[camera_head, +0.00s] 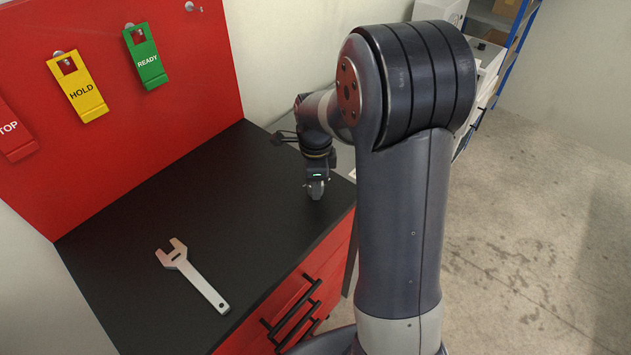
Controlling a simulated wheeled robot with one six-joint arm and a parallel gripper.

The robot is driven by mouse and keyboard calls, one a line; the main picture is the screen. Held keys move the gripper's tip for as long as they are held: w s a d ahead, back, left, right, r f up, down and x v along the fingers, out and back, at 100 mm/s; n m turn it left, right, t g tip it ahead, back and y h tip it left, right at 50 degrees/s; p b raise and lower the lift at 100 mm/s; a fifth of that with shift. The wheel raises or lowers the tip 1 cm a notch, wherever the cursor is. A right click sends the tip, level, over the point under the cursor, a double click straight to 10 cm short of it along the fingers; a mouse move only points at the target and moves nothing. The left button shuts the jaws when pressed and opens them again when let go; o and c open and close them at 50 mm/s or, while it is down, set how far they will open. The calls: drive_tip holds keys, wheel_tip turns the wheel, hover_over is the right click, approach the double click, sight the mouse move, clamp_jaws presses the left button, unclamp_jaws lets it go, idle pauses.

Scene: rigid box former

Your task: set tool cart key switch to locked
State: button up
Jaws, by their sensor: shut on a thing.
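The tool cart has a black top (150,222) and a red drawer front (268,322). My gripper (316,193) points down at the right end of the black top, near its edge. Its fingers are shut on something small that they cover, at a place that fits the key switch. The key switch itself cannot be made out, so its position, locked or not, does not show.
A wrench (192,277) lies on the black top. A red back panel holds a green READY tag (146,60), a yellow HOLD tag (80,92) and a red STOP tag (14,135). Black drawer handles (294,313) stick out in front. Floor at right is open.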

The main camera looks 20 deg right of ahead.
drive_tip(key=o, duration=1)
drive_tip(key=shift+r, duration=0.1)
wheel_tip(320, 180, up, 11)
drive_tip(key=shift+f+b, duration=0.15)
drive_tip(key=shift+b, duration=0.15)
drive_tip(key=shift+f, duration=0.1)
wheel_tip(320, 180, down, 11)
drive_tip(key=shift+r+p, duration=0.15)
drive_tip(key=shift+p, duration=0.15)
